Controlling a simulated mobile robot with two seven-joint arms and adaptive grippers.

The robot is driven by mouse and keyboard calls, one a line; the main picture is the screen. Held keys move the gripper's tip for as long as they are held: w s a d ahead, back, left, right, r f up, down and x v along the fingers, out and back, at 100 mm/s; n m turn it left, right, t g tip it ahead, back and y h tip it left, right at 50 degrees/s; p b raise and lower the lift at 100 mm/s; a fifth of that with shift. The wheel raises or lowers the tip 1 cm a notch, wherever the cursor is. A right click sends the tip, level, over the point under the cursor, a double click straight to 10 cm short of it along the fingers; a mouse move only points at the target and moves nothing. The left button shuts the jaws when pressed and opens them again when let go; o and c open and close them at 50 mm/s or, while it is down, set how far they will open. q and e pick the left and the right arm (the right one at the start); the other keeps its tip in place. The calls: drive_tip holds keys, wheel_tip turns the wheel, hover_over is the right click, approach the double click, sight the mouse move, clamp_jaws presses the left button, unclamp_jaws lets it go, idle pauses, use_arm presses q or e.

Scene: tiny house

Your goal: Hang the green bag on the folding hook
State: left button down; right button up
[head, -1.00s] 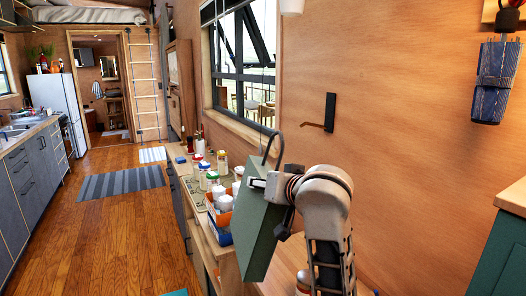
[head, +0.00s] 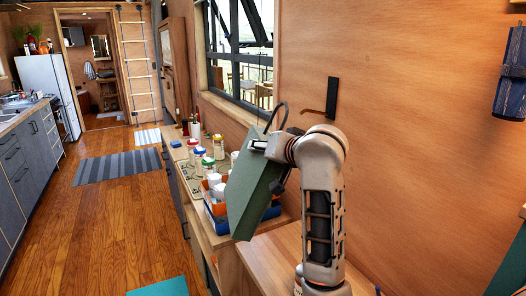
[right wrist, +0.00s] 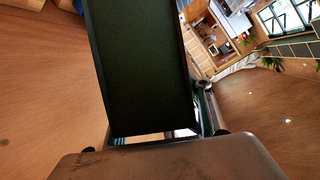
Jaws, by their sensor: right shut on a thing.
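The green bag (head: 249,188) is a flat, boxy shape with a dark looped handle (head: 276,114) standing up at its top. My right gripper (head: 264,147) is shut on the bag near its upper edge and holds it tilted above the counter. The bag also fills the middle of the right wrist view (right wrist: 142,65), where it hides the fingertips. The folding hook (head: 331,98) is a black wall plate with a brown arm sticking out to the left at its lower end. In the head view the handle is left of the hook, apart from it. My left gripper is not in view.
The wooden counter (head: 262,262) runs along the wall below the bag. Several jars (head: 219,146) and a blue and orange box (head: 216,222) stand on it behind the bag. A window (head: 240,50) is left of the hook. A blue folded item (head: 511,75) hangs at the right.

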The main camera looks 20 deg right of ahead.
drive_tip(key=shift+d, duration=0.95)
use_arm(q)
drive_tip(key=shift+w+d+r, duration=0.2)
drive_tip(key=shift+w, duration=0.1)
use_arm(e)
drive_tip(key=d+f, duration=0.2)
drive_tip(key=d, duration=0.7)
drive_tip(key=shift+w+d, duration=0.2)
drive_tip(key=shift+w, duration=0.2)
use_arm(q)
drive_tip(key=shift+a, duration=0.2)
use_arm(e)
drive_tip(key=shift+f, duration=0.15)
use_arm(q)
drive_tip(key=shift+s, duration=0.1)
